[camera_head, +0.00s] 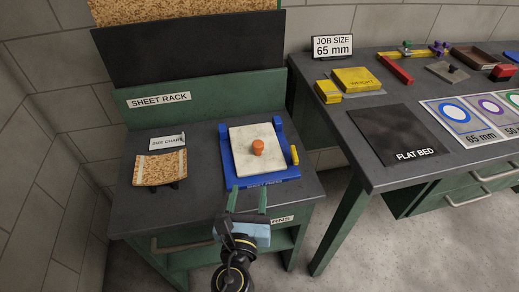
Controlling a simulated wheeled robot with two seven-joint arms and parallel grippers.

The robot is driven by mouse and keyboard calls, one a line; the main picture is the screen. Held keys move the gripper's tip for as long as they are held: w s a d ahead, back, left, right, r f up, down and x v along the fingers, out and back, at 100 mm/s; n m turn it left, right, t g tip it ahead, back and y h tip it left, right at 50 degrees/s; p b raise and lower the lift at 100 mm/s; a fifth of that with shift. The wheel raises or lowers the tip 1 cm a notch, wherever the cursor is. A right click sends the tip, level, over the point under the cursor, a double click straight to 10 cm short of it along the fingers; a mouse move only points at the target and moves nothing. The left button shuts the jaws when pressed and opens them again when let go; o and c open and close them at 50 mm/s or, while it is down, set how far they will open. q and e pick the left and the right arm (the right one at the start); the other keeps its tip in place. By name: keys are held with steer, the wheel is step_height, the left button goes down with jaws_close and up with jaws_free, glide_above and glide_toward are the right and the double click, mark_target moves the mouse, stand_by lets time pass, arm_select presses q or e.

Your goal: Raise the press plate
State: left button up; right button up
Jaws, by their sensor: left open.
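The press plate (246,139) is a pale flat square with an orange knob (258,147) at its middle. It lies in a blue press frame (225,150) on the green bench under the sheet rack. A small yellow piece (294,155) stands at the frame's right side. My left gripper (248,197) is at the bench's front edge, just in front of the blue frame. Its two green fingers are apart, with nothing seen between them, and the knob is beyond them. My right gripper is not in view.
A cork piece (160,168) and a small card lie left of the press. A dark panel (190,45) rises behind. The right table holds a flat bed mat (397,132), yellow blocks (357,80) and a job size sign (333,46). Bench top is clear between cork and press.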

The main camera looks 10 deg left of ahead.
mark_target(257, 150)
arm_select(q)
steer(key=shift+w+d+r+m, duration=0.2)
steer(key=shift+d+m, duration=0.15)
steer(key=shift+m, duration=0.15)
steer(key=shift+w, duration=0.3)
steer(key=w+b, duration=0.2)
steer(key=w, duration=0.9)
steer(key=shift+w, duration=0.75)
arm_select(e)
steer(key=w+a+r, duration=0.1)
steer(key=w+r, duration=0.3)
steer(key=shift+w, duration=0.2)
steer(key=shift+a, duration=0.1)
arm_select(q)
jaws_close()
